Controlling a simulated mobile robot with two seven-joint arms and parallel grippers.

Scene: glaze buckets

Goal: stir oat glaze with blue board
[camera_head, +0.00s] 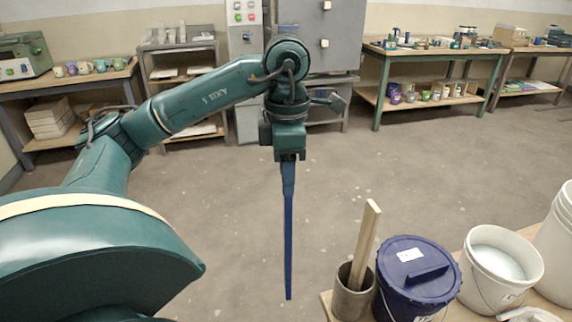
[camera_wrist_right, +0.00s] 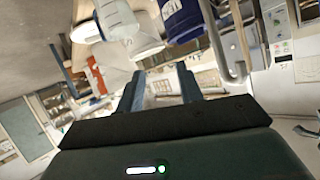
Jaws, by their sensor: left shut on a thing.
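My left gripper (camera_head: 289,154) is shut on the top end of the blue board (camera_head: 288,235), a long, narrow blue strip. The board hangs nearly straight down over open floor, left of the buckets and apart from them. An open white bucket (camera_head: 483,288) with pale contents stands at the lower right; I cannot read a label that names its glaze. My right gripper (camera_wrist_right: 161,88) shows only in the right wrist view, its two fingers apart with nothing between them. A white bucket (camera_wrist_right: 118,20) shows beyond it there.
A metal can (camera_head: 352,300) holding a pale wooden stick (camera_head: 367,240) stands beside a dark blue lidded bucket (camera_head: 402,300). Another white bucket (camera_head: 556,250) is cut off at the right edge. These stand on a wooden bench (camera_head: 327,303). The floor beyond is clear.

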